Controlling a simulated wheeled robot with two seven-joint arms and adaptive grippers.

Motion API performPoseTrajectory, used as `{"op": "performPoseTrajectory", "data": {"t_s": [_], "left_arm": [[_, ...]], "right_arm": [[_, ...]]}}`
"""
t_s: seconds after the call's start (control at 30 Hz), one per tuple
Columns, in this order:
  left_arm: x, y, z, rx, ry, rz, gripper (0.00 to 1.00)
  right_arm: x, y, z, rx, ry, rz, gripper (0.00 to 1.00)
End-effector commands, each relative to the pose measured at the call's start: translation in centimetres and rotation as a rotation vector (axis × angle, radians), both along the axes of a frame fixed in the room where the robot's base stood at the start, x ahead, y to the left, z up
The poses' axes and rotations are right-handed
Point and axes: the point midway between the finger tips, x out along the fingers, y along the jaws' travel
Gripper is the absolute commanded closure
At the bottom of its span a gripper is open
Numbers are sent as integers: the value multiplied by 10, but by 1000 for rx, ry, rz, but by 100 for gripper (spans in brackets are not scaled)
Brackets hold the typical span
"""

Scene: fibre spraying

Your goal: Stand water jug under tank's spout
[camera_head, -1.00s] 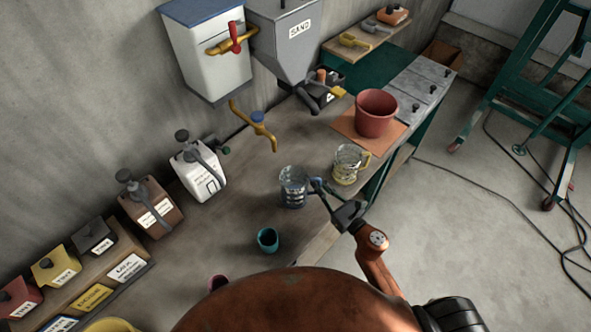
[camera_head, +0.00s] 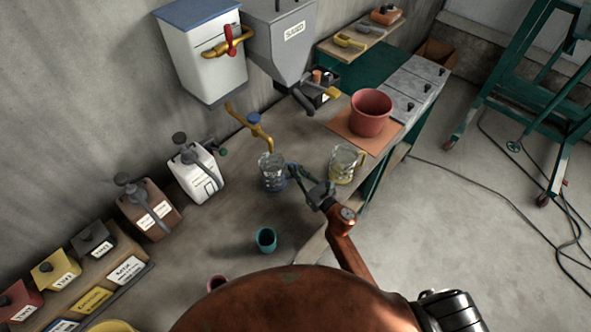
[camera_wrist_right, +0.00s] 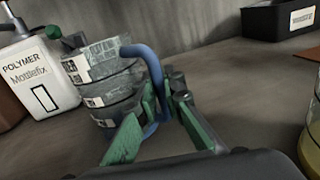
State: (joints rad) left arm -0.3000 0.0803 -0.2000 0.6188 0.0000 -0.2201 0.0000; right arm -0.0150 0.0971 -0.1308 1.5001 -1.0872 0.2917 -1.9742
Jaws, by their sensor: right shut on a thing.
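The water jug (camera_head: 272,173) is clear with markings and a blue handle (camera_wrist_right: 154,75). My right gripper (camera_head: 306,184) is shut on this handle, with its green fingers on it in the right wrist view (camera_wrist_right: 155,125). A brass spout with a blue knob (camera_head: 254,119) bends down by the wall; its lower end meets the jug's rim in the head view. I cannot tell whether the jug touches the table. A white tank (camera_head: 208,70) with a blue lid hangs on the wall, with a brass tap and red lever (camera_head: 231,40). My left gripper is not in view.
A yellow-handled glass jug (camera_head: 345,164) stands right of my gripper. A red pot (camera_head: 371,112) sits on an orange mat behind it. A teal cup (camera_head: 265,240) stands in front. The white polymer container (camera_head: 196,172) is to the left. The grey sand hopper (camera_head: 281,45) hangs behind.

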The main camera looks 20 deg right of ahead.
Motion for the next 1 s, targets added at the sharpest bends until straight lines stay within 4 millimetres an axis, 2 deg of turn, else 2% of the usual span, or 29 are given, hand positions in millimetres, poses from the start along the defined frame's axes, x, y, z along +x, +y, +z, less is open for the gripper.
{"op": "performPoseTrajectory", "data": {"t_s": [0.27, 0.3, 0.53, 0.9, 1.0], "left_arm": [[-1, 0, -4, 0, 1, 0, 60], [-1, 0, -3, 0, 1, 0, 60], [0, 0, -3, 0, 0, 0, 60], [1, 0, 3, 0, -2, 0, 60], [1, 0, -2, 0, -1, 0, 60]], "right_arm": [[0, 0, -3, -1, 0, 0, 100], [0, 0, -3, -1, 1, 0, 90], [0, 0, -2, -1, 1, 0, 74], [0, 0, 3, 0, 0, 0, 74], [-14, -6, -1, -4, 1, -1, 74]]}}
